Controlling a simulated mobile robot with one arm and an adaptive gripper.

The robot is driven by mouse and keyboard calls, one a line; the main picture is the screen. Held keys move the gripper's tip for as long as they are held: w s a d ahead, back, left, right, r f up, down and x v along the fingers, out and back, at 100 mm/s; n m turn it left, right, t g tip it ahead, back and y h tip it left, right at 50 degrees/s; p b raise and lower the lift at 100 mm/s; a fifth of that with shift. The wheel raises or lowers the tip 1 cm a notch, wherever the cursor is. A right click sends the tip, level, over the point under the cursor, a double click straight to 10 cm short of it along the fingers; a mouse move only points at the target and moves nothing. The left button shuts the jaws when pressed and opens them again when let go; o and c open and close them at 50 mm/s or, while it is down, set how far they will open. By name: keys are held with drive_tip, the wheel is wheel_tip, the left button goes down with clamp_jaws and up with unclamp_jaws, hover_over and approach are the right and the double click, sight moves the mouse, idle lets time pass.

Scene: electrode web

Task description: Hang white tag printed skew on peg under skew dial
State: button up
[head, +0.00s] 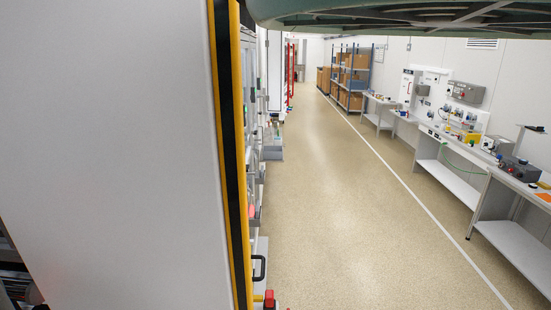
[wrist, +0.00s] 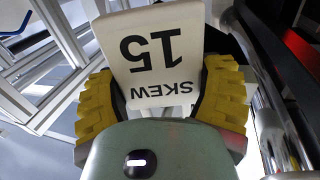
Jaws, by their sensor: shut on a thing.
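In the wrist view, a white tag (wrist: 152,50) is printed with "SKEW" and "15" in black, upside down in the picture. My gripper (wrist: 160,98) has yellow ribbed fingers, one on each side of the tag's lower part, and is shut on it. The tag's far end stands out beyond the fingers. The skew dial and the peg under it cannot be made out in either view. My gripper and the tag do not show in the head view.
In the head view, a large grey panel (head: 110,150) with a yellow and black edge fills the left. Floor (head: 340,200) is clear down the aisle. Workbenches (head: 455,180) and shelves with boxes (head: 350,75) line the right. The wrist view shows a pale metal frame (wrist: 45,75) at left.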

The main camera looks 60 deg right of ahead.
drive_tip(key=shift+w+a+f+b, duration=0.2)
drive_tip(key=shift+w+b, duration=0.1)
drive_tip(key=shift+b, duration=0.55)
idle(0.3)
drive_tip(key=o, duration=1.2)
